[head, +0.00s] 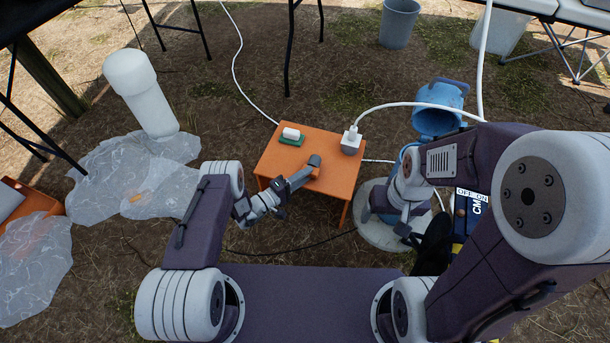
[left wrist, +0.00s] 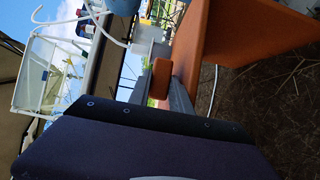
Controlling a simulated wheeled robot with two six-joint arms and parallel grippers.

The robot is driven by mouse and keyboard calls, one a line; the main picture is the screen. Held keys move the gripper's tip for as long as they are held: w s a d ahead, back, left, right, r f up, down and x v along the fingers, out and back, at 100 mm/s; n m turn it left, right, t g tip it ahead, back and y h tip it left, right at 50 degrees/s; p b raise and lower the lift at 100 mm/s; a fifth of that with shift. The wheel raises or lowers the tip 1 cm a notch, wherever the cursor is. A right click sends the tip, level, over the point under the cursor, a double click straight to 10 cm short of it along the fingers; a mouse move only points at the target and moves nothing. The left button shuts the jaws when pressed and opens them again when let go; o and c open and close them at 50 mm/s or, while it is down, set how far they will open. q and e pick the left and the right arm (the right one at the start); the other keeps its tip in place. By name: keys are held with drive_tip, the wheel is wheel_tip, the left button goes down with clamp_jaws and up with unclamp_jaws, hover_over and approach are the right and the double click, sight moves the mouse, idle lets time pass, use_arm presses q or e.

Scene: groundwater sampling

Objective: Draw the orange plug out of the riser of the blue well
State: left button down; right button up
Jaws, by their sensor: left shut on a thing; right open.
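My left gripper (head: 303,175) is over the orange low table and shut on a small orange piece, which looks like the plug. In the left wrist view this orange plug (left wrist: 160,78) sits between the two fingers, with the orange table beyond it. The blue well (head: 440,108) stands right of the table with its round cover tilted open; my right arm hides much of it, and I cannot see into its riser. My right gripper (head: 406,232) is open, low in front of the well, by its pale round pad (head: 383,232).
The orange table (head: 340,178) carries a green-and-white block (head: 291,136) and a white plug adapter (head: 351,141) with a white cable. A blue-and-yellow case (head: 461,215) is right of the well. A grey bucket (head: 399,24) stands behind.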

use_arm(q)
drive_tip(key=shift+s+f+b, duration=0.15)
drive_tip(key=shift+f+b, duration=0.3)
drive_tip(key=shift+f, duration=0.25)
drive_tip(key=c, duration=1.1)
unclamp_jaws()
drive_tip(key=shift+s+a+r, duration=0.1)
drive_tip(key=shift+s+a, duration=0.1)
drive_tip(key=shift+a, duration=0.05)
drive_tip(key=p+v, duration=0.4)
drive_tip(key=v, duration=0.4)
drive_tip(key=shift+a+r, duration=0.25)
drive_tip(key=shift+r, duration=0.15)
